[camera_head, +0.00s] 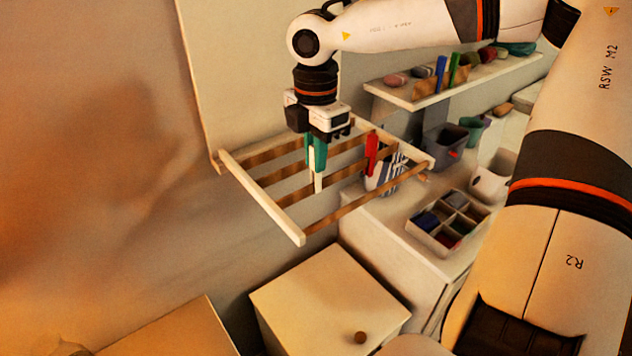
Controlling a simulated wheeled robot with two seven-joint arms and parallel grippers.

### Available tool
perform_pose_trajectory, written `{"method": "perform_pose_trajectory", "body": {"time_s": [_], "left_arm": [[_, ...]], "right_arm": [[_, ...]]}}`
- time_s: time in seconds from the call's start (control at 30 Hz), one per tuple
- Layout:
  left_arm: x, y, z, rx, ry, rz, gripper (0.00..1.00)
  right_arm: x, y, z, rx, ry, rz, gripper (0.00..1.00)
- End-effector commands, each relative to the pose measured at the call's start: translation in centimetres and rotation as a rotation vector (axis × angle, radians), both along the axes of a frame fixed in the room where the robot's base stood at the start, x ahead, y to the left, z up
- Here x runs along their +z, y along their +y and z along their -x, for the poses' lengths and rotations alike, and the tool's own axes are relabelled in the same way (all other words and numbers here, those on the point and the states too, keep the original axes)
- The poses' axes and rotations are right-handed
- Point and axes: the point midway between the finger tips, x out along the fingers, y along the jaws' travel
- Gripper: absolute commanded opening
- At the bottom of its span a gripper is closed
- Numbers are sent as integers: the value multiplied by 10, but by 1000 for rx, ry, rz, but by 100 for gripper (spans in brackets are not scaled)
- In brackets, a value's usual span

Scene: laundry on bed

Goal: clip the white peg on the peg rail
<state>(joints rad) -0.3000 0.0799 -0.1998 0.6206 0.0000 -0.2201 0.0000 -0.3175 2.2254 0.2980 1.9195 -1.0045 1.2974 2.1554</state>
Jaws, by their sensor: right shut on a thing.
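My right gripper (316,138) points down over the wooden rack and is shut on the white peg (318,182), which hangs upright below the jaws. A green piece (320,155) shows at the jaws, just above and beside the white peg; I cannot tell whether it is a separate peg. The peg rail, a rack with a white frame (262,197) and several brown bars, juts from the wall. The white peg overlaps the bars in view; I cannot tell whether it touches one. A red peg (371,148) stands on the rack to the right. My left gripper is not in view.
A striped cloth (390,172) hangs by the red peg. A shelf (400,97) with small items is behind. A divided box (447,224) and a grey bin (444,145) stand on the counter at right. A pale cabinet (325,300) is below. Space left of the rack is clear.

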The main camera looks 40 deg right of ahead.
Motion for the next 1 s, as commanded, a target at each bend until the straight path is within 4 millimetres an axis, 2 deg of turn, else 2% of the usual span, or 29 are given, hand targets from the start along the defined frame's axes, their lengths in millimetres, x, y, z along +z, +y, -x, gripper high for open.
{"method": "perform_pose_trajectory", "body": {"time_s": [0.37, 1.0], "left_arm": [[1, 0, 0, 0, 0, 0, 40], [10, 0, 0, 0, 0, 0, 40]], "right_arm": [[3, 0, 0, 0, 0, 0, 0], [36, 0, 0, -1, 0, 0, 0]]}}
